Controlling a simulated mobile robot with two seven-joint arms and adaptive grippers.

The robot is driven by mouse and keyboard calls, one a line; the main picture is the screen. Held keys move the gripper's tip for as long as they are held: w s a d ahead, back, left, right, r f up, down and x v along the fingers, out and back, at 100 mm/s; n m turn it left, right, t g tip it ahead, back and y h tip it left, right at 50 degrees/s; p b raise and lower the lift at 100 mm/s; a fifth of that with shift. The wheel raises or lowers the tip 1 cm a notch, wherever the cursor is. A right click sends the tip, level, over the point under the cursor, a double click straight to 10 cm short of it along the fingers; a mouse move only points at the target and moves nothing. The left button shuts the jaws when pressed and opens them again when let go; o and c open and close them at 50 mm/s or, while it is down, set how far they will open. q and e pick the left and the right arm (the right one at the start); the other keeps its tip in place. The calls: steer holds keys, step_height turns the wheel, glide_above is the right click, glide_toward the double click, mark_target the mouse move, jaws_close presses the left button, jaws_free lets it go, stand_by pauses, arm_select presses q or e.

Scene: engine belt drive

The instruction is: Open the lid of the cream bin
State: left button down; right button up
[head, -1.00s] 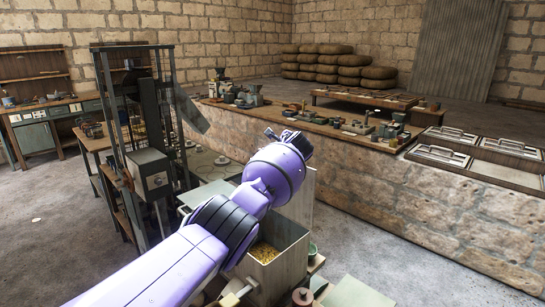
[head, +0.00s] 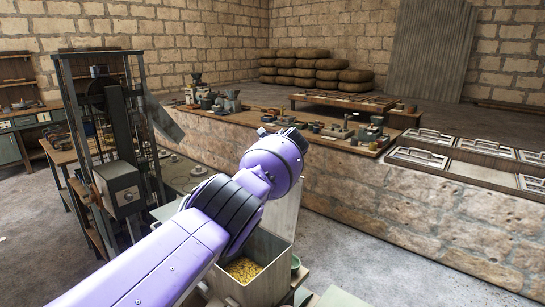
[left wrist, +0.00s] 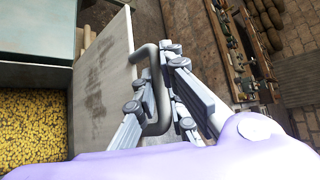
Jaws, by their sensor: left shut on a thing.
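The cream bin (head: 240,285) stands below my left arm in the head view and is open, with yellow grains (head: 243,269) inside. Its lid (head: 285,213) stands up steeply at the bin's far right side, partly hidden by my arm. In the left wrist view the lid (left wrist: 100,88) shows edge-up beside the yellow grains (left wrist: 32,125). Its grey bar handle (left wrist: 157,75) is between the fingers of my left gripper (left wrist: 172,90), which is shut on it. The left fingers are hidden in the head view. My right gripper is in neither view.
A dark metal frame machine (head: 115,150) stands left of the bin. A long stone ledge (head: 400,205) runs behind and to the right, with tools and trays on top. A small green bowl (head: 295,262) sits close to the bin's right side.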

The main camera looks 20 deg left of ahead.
arm_select(q)
steer(key=c, duration=1.8)
jaws_free()
steer(key=shift+f, duration=0.15)
steer(key=shift+s+d+r, duration=0.35)
steer(key=shift+r, duration=0.05)
steer(key=v, duration=1.1)
steer(key=shift+f, duration=0.15)
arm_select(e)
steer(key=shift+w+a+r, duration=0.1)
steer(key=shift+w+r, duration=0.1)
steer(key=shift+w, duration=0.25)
